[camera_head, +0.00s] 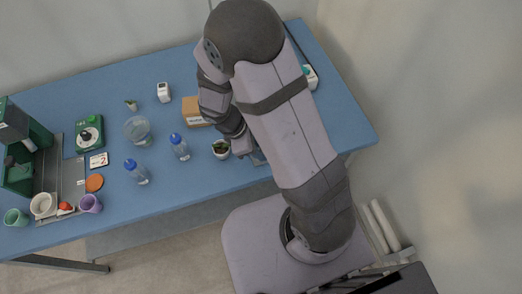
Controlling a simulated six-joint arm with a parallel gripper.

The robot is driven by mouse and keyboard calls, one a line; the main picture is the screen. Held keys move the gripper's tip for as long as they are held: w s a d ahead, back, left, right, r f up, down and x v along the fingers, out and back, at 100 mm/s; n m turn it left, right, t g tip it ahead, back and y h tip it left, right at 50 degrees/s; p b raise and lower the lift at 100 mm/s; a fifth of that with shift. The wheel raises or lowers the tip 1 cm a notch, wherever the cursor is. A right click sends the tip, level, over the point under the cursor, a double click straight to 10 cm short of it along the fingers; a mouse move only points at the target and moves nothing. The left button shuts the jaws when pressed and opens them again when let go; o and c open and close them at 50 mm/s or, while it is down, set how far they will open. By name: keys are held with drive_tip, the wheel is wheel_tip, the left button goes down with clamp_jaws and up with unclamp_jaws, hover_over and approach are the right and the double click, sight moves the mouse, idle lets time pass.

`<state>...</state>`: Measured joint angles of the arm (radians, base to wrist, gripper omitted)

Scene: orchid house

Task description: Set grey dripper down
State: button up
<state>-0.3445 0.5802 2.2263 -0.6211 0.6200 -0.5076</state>
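I cannot make out a grey dripper for certain. My arm covers the part of the blue table (225,176) where my gripper works. A small greyish patch shows at the arm's edge, right of the plant pot, too little to name.
Left of the wrist stand a cardboard box (194,112), two blue-capped bottles (180,147) and a clear container (138,131). Further left are a green scale-like device (89,134), a green machine (36,151), a white round vessel (43,205) and a purple cup (90,204). The front middle is clear.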

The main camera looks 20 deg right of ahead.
clamp_jaws()
drive_tip(key=shift+r, duration=0.15)
wheel_tip(320, 180, up, 10)
drive_tip(key=shift+b, duration=0.3)
idle(0.4)
